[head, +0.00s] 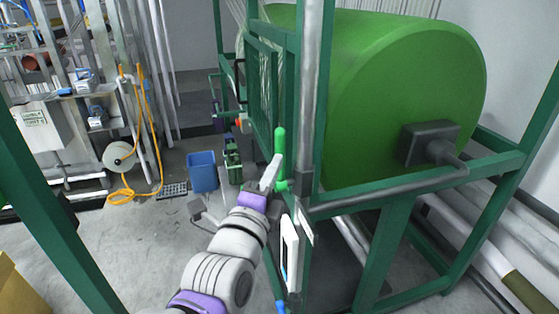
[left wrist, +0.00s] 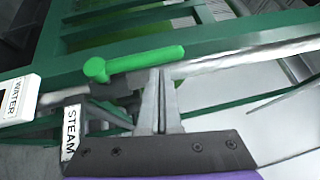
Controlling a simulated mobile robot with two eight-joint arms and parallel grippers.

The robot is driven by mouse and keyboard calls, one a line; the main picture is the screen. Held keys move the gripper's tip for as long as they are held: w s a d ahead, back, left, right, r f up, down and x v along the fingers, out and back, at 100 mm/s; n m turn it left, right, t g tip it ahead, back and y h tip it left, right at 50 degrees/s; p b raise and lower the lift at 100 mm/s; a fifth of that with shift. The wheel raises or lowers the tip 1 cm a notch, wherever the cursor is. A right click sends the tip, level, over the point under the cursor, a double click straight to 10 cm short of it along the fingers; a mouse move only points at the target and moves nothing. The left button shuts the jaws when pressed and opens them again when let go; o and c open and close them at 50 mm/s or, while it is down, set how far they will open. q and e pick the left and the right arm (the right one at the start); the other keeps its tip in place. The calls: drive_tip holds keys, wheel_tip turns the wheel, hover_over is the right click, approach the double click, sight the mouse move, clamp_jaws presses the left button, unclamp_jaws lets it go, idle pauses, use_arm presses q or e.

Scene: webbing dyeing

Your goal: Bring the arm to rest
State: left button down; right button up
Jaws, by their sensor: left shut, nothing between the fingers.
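My left arm reaches up from the bottom of the head view. Its gripper (head: 273,167) is shut and empty, just left of a green valve handle (head: 280,147) on the green machine frame. In the left wrist view the shut fingers (left wrist: 160,75) point at the same handle (left wrist: 140,62), which lies along a metal pipe (left wrist: 240,55). The fingertips overlap the handle's lower edge there; I cannot tell whether they touch it. My right gripper is not in view.
A large green drum (head: 400,100) sits in the frame at right. STEAM (left wrist: 71,132) and WATER (left wrist: 15,100) labels are beside the valve. A blue bin (head: 202,172) stands on the floor. An orange hose (head: 142,130) hangs at left. Open floor (head: 130,240) lies left of my arm.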

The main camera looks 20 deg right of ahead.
use_arm(q)
drive_tip(key=v, duration=0.8)
drive_tip(key=a+f+n+g+y, duration=0.25)
drive_tip(key=a+f+n, duration=0.45)
drive_tip(key=f, duration=0.4)
drive_tip(key=a+f+n+g+y, duration=0.2)
drive_tip(key=a+f+n+y, duration=0.35)
drive_tip(key=f, duration=0.55)
drive_tip(key=s+a+f+n+g+y, duration=0.2)
drive_tip(key=s+a+f+n+g, duration=0.4)
drive_tip(key=s+a+f+n, duration=0.5)
wheel_tip(320, 180, down, 4)
drive_tip(key=a+n, duration=0.2)
drive_tip(key=a, duration=0.1)
drive_tip(key=shift+r+y+b, duration=0.15)
drive_tip(key=shift+y+b, duration=0.2)
drive_tip(key=shift+y, duration=0.05)
drive_tip(key=shift+w, duration=0.1)
drive_tip(key=shift+d, duration=0.1)
